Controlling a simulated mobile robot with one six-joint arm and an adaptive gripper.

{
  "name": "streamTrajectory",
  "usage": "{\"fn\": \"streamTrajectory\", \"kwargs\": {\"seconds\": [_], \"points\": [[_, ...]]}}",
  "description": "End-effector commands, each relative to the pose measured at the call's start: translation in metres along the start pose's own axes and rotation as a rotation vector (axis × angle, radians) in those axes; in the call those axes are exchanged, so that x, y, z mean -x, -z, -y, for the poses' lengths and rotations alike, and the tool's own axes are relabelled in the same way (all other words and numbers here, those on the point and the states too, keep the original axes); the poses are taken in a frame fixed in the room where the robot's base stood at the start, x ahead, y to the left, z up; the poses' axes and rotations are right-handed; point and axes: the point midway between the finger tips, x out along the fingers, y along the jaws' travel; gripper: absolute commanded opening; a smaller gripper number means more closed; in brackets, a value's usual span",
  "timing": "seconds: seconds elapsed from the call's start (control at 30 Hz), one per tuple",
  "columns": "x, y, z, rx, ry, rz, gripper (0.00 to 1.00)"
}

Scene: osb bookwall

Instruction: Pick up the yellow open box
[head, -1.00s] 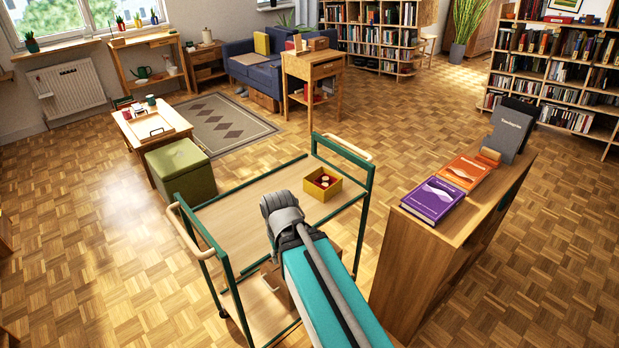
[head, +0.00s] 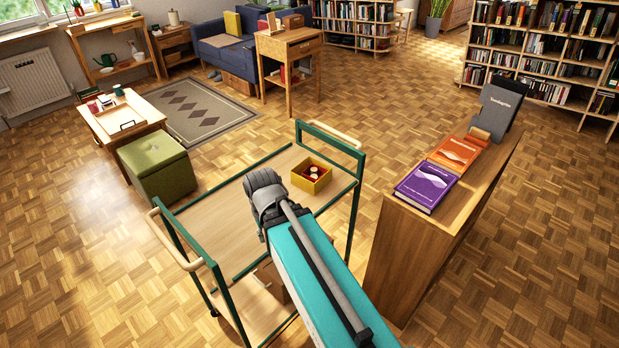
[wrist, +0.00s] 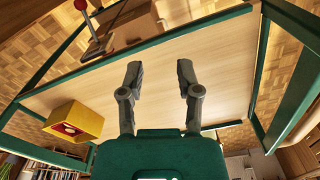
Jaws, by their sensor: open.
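The yellow open box (head: 297,183) sits on the top shelf of a green-framed trolley (head: 215,222), near its far right corner. It holds small red and pale items. In the wrist view the yellow box (wrist: 87,121) is at the lower left, apart from my fingers. My gripper (wrist: 160,72) is open and empty, with its two grey fingers over bare pale shelf. In the head view the end of my arm is left of the box and nearer the camera; the fingertips are hidden there.
The trolley's green posts and wooden handles (head: 178,242) rise above the shelf at both ends. A wooden bookcase (head: 415,245) with purple and orange books stands to the right. A green stool (head: 157,168) is to the left. Open parquet surrounds them.

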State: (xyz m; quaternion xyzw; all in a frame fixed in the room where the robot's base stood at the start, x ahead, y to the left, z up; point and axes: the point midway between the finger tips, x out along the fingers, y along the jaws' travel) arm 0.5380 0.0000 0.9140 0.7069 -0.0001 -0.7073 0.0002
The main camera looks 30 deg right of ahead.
Motion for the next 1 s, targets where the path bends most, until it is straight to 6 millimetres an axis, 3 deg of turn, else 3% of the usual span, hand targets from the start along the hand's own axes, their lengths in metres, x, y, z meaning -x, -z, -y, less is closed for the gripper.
{"fn": "streamTrajectory", "kwargs": {"seconds": [0.27,0.47,0.77,1.0], "points": [[-0.004,0.006,-0.003,0.036,-0.023,-0.007,0.44],[-0.018,0.029,-0.018,0.186,-0.125,-0.025,0.44],[-0.039,0.094,-0.057,0.645,-0.434,0.003,0.44],[-0.043,0.150,-0.083,1.056,-0.714,0.141,0.44]]}}
